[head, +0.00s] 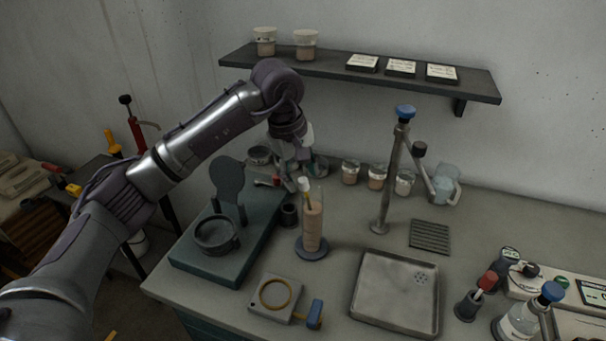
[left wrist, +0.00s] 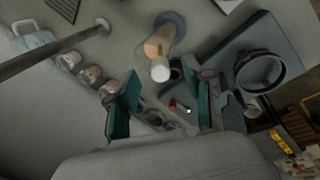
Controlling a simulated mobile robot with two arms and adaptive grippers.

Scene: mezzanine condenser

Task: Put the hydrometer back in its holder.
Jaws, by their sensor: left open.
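A slim pale stem with a white top and a yellowish band, which looks like the hydrometer (head: 305,188), stands in a tall cylinder of tan liquid (head: 313,226) on a round dark base. In the left wrist view its white top (left wrist: 160,70) shows beyond the fingers. A small dark cup (head: 289,216), possibly the holder, stands just left of the cylinder; it also shows in the left wrist view (left wrist: 177,71). My left gripper (head: 297,172) is open and empty, behind and above the cylinder, fingers (left wrist: 168,100) apart. My right gripper is out of view.
A green-grey stand (head: 205,262) with a dark ring is left of the cylinder. Several jars (head: 377,178) and a tap column (head: 390,185) are to the right. A tray (head: 372,311) and a framed ring plate (head: 262,306) lie in front. A shelf (head: 340,71) hangs above.

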